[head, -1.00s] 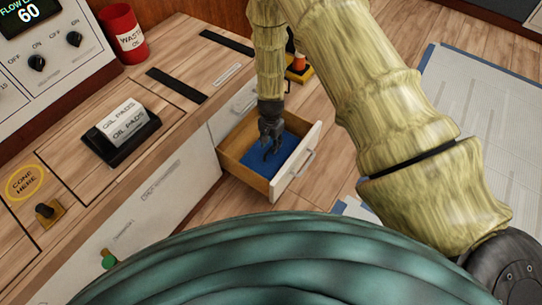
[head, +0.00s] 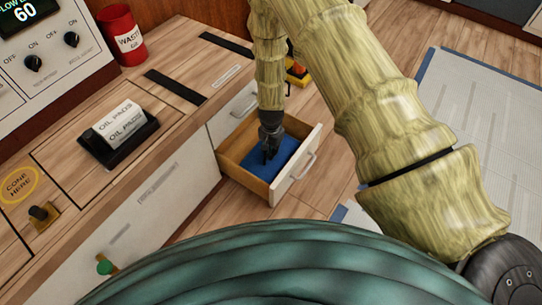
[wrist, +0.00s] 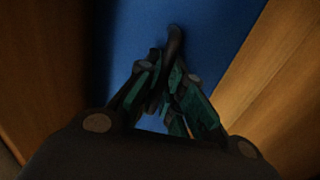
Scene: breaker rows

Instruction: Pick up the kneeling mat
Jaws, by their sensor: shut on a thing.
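The blue kneeling mat (head: 286,150) lies in the open wooden drawer (head: 240,176). In the wrist view the mat (wrist: 215,30) fills the space between the drawer's wooden walls. A dark raised grip (wrist: 174,42) stands on the mat and runs between my fingertips. My gripper (head: 269,156) reaches down into the drawer. In the wrist view my gripper (wrist: 172,78) is shut on that dark grip. The mat still looks flat in the drawer. My fingers and wrist hide part of it.
The drawer juts from a cabinet with a wooden top, to the left. On that top are an oil pads box (head: 122,130), a red waste can (head: 122,38) and a small knob (head: 42,213). An orange cone (head: 297,68) stands behind the drawer.

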